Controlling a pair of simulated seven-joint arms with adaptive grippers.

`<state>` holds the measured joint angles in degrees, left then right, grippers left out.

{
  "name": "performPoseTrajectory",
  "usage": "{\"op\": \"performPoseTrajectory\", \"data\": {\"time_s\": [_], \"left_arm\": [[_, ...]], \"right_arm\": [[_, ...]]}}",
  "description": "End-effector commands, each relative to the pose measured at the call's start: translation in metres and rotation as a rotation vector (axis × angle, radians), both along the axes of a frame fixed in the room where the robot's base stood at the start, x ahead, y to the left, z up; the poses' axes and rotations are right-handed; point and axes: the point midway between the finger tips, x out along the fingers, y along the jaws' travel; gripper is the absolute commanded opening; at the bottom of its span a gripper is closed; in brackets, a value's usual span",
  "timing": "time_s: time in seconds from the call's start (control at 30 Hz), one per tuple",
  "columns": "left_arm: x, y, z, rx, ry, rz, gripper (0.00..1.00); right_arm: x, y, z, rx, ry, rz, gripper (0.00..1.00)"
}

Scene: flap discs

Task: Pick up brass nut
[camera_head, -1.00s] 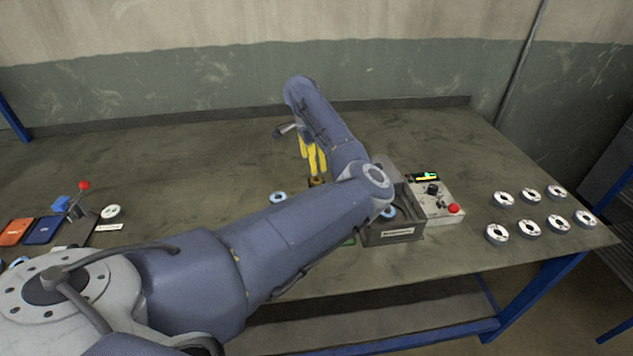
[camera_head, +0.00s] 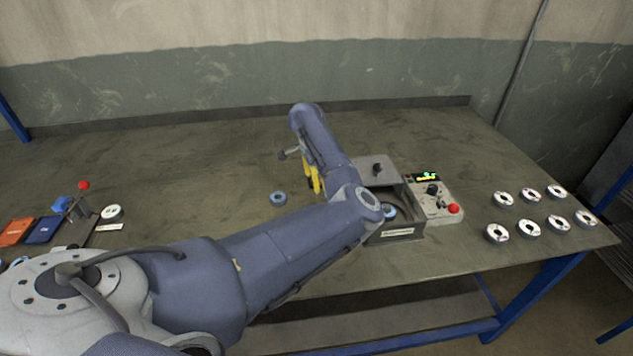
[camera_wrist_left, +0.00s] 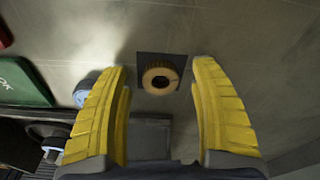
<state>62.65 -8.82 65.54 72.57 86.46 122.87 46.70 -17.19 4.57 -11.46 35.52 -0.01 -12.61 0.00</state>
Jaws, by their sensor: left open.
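The brass nut (camera_wrist_left: 150,76) is a round ring with a dark hole. It sits on a dark square pad (camera_wrist_left: 143,58) on the table in the left wrist view. My left gripper (camera_wrist_left: 160,72) is open, with its two yellow fingers on either side of the nut in that view and a gap to each side. I cannot tell how far above the nut the fingertips are. In the head view the yellow fingers (camera_head: 312,178) point down to the table behind my arm, and the nut is hidden there. My right gripper is not in view.
A blue-centred disc (camera_head: 278,198) lies left of the fingers. An open grey box (camera_head: 398,234) and a control box (camera_head: 453,219) stand to the right. Several discs (camera_head: 529,228) are at the far right. A green box (camera_wrist_left: 22,84) shows in the wrist view.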

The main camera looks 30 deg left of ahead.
Motion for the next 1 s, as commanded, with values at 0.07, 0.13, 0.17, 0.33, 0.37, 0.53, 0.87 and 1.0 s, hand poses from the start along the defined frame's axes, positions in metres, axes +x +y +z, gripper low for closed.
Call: {"op": "performPoseTrajectory", "data": {"time_s": [0.07,0.13,0.17,0.33,0.37,0.53,0.87,1.0], "left_arm": [[0.0001,0.0002,0.0001,0.000,0.000,0.000,0.63],[0.0001,0.0002,0.0002,0.000,0.000,0.000,0.63],[0.0001,0.0002,0.0002,0.000,0.000,0.000,0.63],[0.0001,0.0002,0.0004,0.000,0.000,0.000,0.47],[0.0001,0.0002,0.0004,0.000,0.000,0.000,0.44],[0.0002,0.0001,0.0005,-0.001,-0.001,0.000,0.24],[0.0003,0.0002,0.0008,0.000,-0.001,0.000,0.00],[0.0003,0.0001,0.0011,0.000,-0.001,0.000,0.00]], "right_arm": [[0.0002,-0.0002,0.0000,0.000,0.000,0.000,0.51],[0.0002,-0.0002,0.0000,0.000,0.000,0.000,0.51],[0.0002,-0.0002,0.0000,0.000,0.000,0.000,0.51],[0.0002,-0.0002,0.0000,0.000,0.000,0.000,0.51],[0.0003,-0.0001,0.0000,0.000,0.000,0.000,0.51],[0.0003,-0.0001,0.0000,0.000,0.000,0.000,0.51],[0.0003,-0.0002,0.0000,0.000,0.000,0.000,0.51],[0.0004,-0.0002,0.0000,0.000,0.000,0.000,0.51]]}}
